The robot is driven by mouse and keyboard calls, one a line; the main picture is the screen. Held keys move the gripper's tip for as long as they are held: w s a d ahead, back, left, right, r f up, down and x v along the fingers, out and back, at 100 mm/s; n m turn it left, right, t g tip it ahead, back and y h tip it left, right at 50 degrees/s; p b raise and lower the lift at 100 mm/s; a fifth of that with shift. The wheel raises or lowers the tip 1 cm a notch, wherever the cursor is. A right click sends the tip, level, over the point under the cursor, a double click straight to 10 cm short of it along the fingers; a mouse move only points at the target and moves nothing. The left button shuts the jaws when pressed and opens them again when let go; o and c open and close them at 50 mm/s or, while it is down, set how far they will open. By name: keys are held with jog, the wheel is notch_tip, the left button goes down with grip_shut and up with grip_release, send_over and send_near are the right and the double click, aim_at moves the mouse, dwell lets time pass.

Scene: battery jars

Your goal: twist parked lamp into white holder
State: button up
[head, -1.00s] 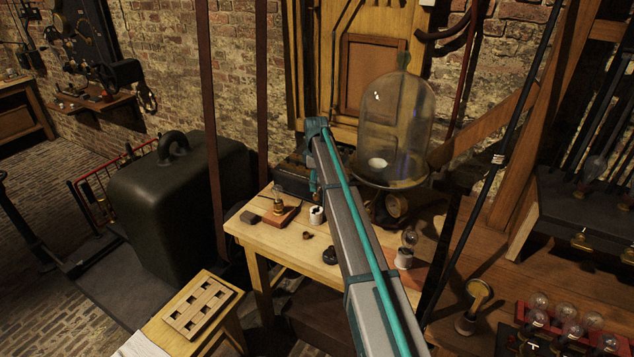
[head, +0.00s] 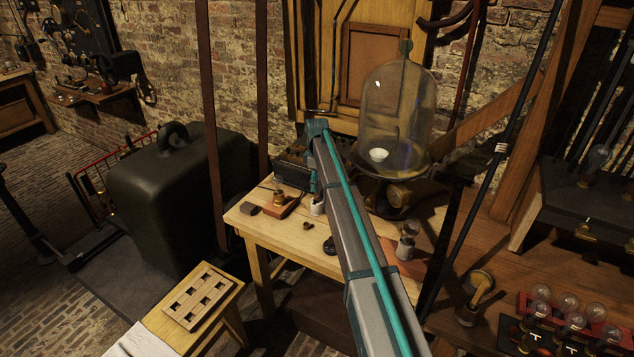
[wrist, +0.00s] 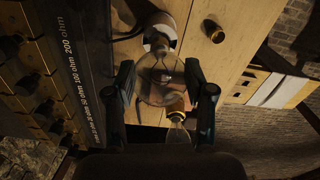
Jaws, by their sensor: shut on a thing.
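My gripper shows in the wrist view (wrist: 165,85), its two dark fingers shut on a clear glass lamp (wrist: 160,82). The white holder (wrist: 160,40) is just beyond the lamp, in line with it. Whether the lamp's base is inside the holder cannot be told. In the head view the white holder (head: 317,208) stands on the wooden table, right below my gripper (head: 314,188); my arm hides the held lamp. A brass lamp holder (head: 278,198) on a wooden block stands to the left. A second bulb (wrist: 177,132) shows low in the wrist view.
A glass bell jar (head: 395,115) stands behind and right of my arm. A dark box marked in ohms (wrist: 40,80) is close on the left in the wrist view.

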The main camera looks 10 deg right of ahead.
jog(key=shift+f+b, duration=0.35)
jog(key=shift+f, duration=0.9)
dwell(1.2)
jog(key=m, duration=0.5)
jog(key=shift+m, duration=0.7)
jog(key=m, duration=0.6)
jog(key=shift+m, duration=0.3)
